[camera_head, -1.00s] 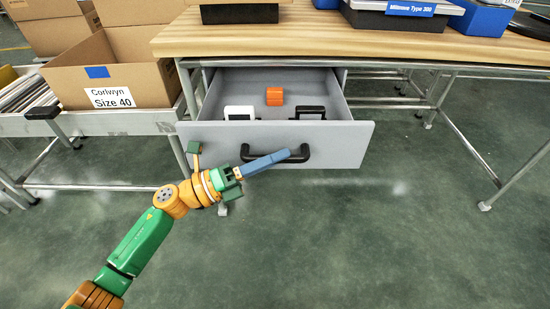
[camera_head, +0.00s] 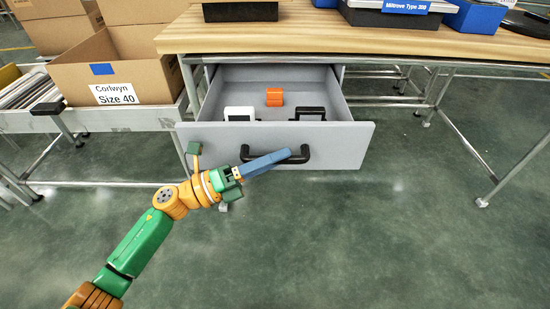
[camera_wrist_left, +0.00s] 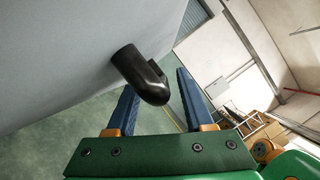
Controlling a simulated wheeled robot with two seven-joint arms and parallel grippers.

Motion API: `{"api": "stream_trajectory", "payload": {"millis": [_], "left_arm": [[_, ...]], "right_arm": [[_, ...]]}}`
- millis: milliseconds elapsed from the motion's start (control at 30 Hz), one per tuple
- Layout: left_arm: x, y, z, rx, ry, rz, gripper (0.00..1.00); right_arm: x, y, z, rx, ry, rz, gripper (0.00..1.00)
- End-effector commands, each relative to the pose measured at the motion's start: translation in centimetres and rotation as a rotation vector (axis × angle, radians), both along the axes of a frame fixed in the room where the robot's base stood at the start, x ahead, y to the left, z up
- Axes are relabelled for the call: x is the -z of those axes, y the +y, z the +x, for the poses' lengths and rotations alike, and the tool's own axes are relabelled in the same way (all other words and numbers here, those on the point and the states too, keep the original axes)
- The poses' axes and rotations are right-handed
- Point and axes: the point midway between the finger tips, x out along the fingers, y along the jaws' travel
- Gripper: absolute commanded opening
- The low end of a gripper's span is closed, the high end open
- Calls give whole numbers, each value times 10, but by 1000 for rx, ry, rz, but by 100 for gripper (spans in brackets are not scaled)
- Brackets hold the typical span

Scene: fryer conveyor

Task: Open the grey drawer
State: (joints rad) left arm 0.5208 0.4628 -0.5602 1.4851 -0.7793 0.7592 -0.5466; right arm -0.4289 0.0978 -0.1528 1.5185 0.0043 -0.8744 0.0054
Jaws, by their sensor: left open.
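The grey drawer (camera_head: 345,143) stands pulled out from under the wooden-topped table, with its inside showing. Its black handle (camera_head: 304,155) is on the front panel. In the left wrist view the handle (camera_wrist_left: 146,77) lies between the two spread fingers (camera_wrist_left: 157,88). The fingers are open, and I cannot tell whether either touches the handle. My right gripper is not in view.
The drawer holds an orange object (camera_head: 274,97), a white-framed item (camera_head: 240,114) and a black-framed item (camera_head: 309,113). Cardboard boxes (camera_head: 130,75) stand at the left. Bins sit on the table (camera_head: 300,35). The floor in front is clear.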

Motion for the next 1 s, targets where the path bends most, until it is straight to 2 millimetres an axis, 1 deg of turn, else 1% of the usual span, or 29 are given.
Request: {"api": "stream_trajectory", "payload": {"millis": [167, 267, 400, 533, 633, 1000], "left_arm": [[1, 3, -1, 0, 1, 0, 52], [6, 20, -7, -2, 2, 3, 52], [12, 47, -17, -1, 3, 2, 52], [15, 63, -22, -2, 2, 1, 52], [15, 66, -24, 1, -1, 1, 52], [15, 65, -23, 0, 0, 0, 52]], "right_arm": [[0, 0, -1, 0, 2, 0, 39], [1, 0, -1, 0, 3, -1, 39], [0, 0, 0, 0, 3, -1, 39], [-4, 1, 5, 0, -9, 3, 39], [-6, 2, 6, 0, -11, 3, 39], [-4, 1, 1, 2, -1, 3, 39]]}}
